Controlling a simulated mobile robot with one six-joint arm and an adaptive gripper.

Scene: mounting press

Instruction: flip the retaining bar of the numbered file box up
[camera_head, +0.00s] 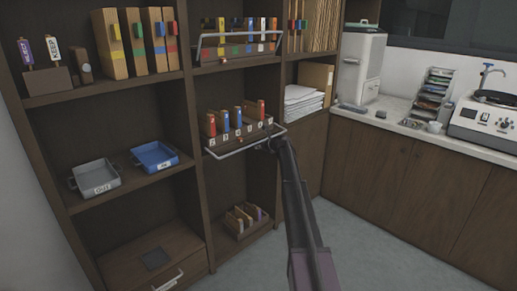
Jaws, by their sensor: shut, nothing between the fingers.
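The numbered file box (243,138) sits on the middle shelf of the centre bay, with white number labels along its front and several red and blue files in it. Its pale wire retaining bar (232,149) is down, sticking out in front of and below the labels. My gripper (270,144) is shut and empty at the right part of this bar. It overlaps the bar in the picture; I cannot tell whether it touches. My dark arm reaches up from the bottom and hides part of the lower right shelving.
A box with coloured files (238,38) and its own wire bar stands on the shelf above. A grey tray (97,177) and a blue tray (155,156) are at left. A small box (243,218) sits below. Floor is free at the right, before the counter (460,150).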

